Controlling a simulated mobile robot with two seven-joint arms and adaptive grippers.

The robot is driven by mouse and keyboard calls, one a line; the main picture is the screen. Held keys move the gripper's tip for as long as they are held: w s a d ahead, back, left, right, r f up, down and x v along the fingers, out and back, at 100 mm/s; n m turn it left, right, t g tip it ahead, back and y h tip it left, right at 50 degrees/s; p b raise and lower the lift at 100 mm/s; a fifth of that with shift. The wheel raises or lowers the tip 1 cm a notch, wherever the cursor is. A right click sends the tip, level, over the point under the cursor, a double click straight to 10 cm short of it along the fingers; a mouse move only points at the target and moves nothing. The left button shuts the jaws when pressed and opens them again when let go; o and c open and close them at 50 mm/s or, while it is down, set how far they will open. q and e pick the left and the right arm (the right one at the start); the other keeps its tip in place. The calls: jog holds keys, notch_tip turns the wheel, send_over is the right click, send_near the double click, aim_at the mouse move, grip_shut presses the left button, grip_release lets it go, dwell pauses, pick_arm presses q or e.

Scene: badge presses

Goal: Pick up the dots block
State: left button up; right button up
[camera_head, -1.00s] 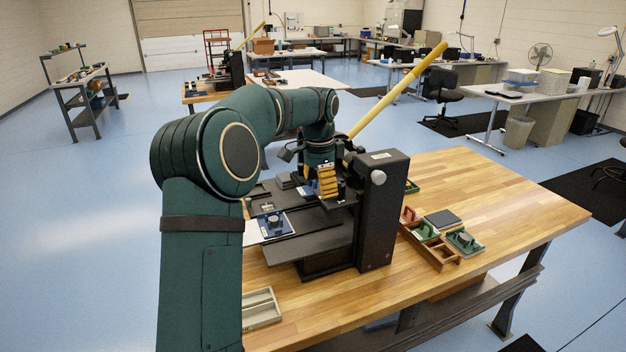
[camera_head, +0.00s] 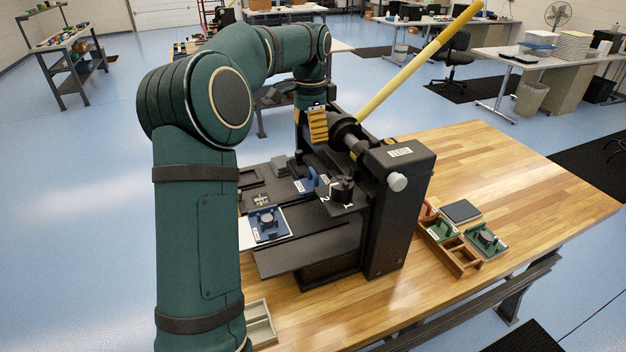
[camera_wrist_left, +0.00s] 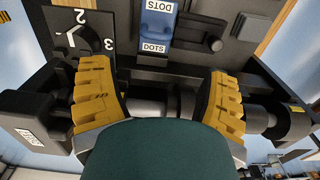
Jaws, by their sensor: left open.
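The dots block is blue with white "DOTS" labels and stands upside down at the top centre of the left wrist view (camera_wrist_left: 156,28). In the head view a small blue block (camera_head: 306,185) stands on the press's dark bed, beside the numbered turret; its label is too small to read. My left gripper (camera_head: 318,125) is above and behind that block, by the press. In the wrist view its two yellow fingers (camera_wrist_left: 163,70) are spread wide, with nothing between them, and the block lies beyond the fingertips. My right gripper is not in view.
The black press (camera_head: 400,215) with its long yellow lever (camera_head: 420,65) stands close to my left gripper. A blue plate with a dark knob (camera_head: 267,222) lies on the near left. A wooden tray (camera_head: 462,262) with red and green blocks is right of the press.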

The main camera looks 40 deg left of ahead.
aim_at(313, 170)
pick_arm(q)
notch_tip(313, 170, down, 8)
jog(key=shift+d+r+b, duration=0.1)
jog(key=shift+b, duration=0.5)
jog(key=shift+w+d+f+b, duration=0.1)
jog(key=shift+d+f+b, duration=0.1)
jog(key=shift+f, duration=1.2)
jog(key=shift+d+f+b, duration=0.1)
jog(key=shift+f+b, duration=0.05)
jog(key=shift+f, duration=1.2)
jog(key=c, duration=1.2)
